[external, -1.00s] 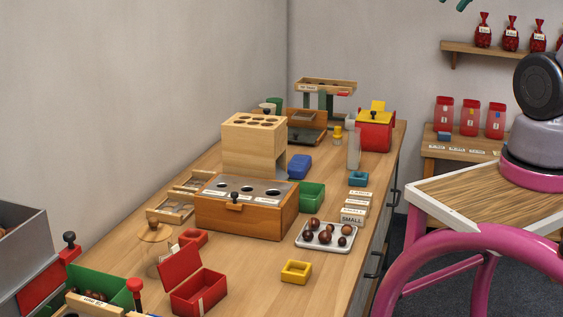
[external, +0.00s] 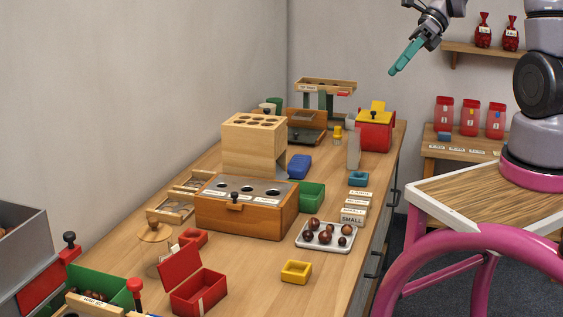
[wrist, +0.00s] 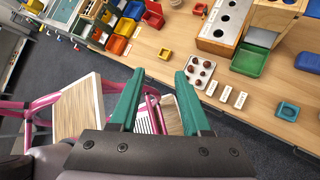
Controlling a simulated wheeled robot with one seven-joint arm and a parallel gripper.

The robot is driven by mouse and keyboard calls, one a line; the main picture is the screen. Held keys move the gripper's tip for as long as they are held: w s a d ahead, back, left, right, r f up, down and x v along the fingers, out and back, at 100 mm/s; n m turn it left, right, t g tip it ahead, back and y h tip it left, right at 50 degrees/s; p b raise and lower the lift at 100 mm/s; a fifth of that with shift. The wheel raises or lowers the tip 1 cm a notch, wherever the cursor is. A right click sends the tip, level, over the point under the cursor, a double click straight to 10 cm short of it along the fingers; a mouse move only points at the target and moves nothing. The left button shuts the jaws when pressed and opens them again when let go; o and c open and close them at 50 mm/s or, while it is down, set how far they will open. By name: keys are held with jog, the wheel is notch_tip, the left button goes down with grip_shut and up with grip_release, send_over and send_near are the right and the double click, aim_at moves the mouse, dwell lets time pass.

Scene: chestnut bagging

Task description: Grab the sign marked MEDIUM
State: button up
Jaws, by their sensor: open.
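Three small pale signs stand in a row near the table's front edge. The front one (external: 352,218) reads SMALL and the back one (external: 360,194) appears to read LARGE. The middle sign (external: 356,206) is partly covered by the front one and its word is not clearly legible. My gripper (external: 393,71), with teal fingers, is high in the air, well above and apart from the signs. In the wrist view my gripper (wrist: 158,85) is open and empty.
A metal tray (external: 301,242) of chestnuts lies just in front of the signs. A teal box (external: 358,179) is behind them, and a green bin (external: 312,197) is to their left. A yellow box (external: 296,271) stands nearer.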

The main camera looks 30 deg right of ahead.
jog(key=w+f+m+t+y, duration=0.1)
jog(key=w+f+m+y, duration=0.35)
jog(key=f+m, duration=0.6)
jog(key=m+t+h, duration=0.3)
jog(key=m+t, duration=0.8)
jog(key=m, duration=1.8)
send_near(357, 207)
jog(key=d+f, duration=0.1)
jog(key=shift+n, duration=0.25)
jog(key=x, duration=1)
jog(key=shift+w+a+r, duration=0.1)
jog(key=shift+w+r, duration=0.05)
jog(key=shift+w, duration=0.4)
grip_shut()
